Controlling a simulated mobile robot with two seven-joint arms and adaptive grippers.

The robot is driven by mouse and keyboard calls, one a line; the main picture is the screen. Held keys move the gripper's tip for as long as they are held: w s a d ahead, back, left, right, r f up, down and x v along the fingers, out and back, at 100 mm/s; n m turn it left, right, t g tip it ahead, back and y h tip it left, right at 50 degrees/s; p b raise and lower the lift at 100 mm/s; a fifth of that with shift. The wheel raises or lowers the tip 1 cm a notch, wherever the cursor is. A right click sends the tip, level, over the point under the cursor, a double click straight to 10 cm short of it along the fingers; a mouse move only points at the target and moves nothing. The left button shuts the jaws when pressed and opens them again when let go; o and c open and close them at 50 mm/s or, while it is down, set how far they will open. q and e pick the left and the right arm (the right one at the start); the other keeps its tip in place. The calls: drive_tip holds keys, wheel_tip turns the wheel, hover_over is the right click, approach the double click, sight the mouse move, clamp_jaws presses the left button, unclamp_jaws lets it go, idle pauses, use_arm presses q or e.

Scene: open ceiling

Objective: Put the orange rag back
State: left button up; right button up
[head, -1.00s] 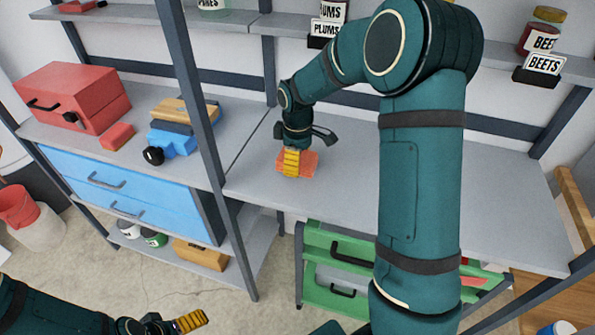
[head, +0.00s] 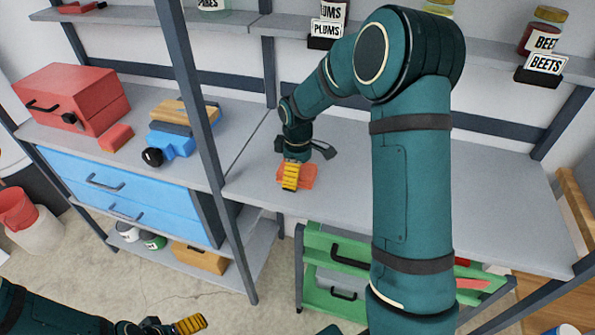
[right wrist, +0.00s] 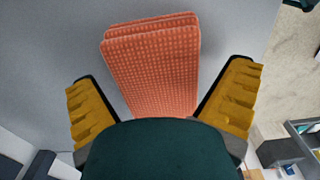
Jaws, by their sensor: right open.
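The orange rag (head: 309,174) lies folded on the grey shelf top (head: 350,190), near its front left part. In the right wrist view the rag (right wrist: 152,62) shows a waffle texture and lies between and beyond the yellow fingertips. My right gripper (head: 290,176) is open right over the rag, and its fingers hide part of it in the head view. In the right wrist view the right gripper (right wrist: 165,105) has its fingers wide apart, one on each side of the rag. My left gripper (head: 190,324) is low at the bottom left, away from the shelves; its opening is unclear.
A dark upright post (head: 205,130) stands left of my right gripper. Labelled jars (head: 540,35) stand on the upper shelf.

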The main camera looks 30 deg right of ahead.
use_arm(q)
drive_tip(key=r+p, duration=0.1)
drive_tip(key=r, duration=0.1)
drive_tip(key=p, duration=0.1)
drive_tip(key=shift+s+r+p, duration=0.25)
drive_tip(key=shift+r+p, duration=0.05)
drive_tip(key=shift+r, duration=0.1)
use_arm(e)
wheel_tip(320, 180, up, 12)
drive_tip(key=shift+r, duration=0.15)
use_arm(q)
drive_tip(key=shift+s, duration=0.1)
